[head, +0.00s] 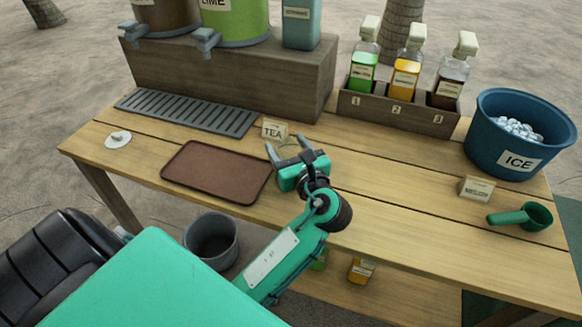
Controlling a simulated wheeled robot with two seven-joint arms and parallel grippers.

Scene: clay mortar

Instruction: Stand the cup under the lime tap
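The lime tap (205,40) is a grey spout at the lower left of the green dispenser labelled LIME (238,20), on a raised wooden block. A grey slatted drip tray (187,112) lies in front of the block, with no cup on it. My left gripper (288,149) is over the table beside the TEA card, with its fingers apart. A faint pale ring shows between the fingers; it may be the rim of a clear cup, but I cannot tell whether it is gripped. No other cup shows clearly. My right gripper is not in view.
A brown tray (218,172) lies left of the gripper, and the TEA card (275,129) stands behind it. A bottle rack (398,112), blue ICE bucket (515,160), small card (477,188) and green scoop (522,216) are at right. A white disc (118,139) lies at left.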

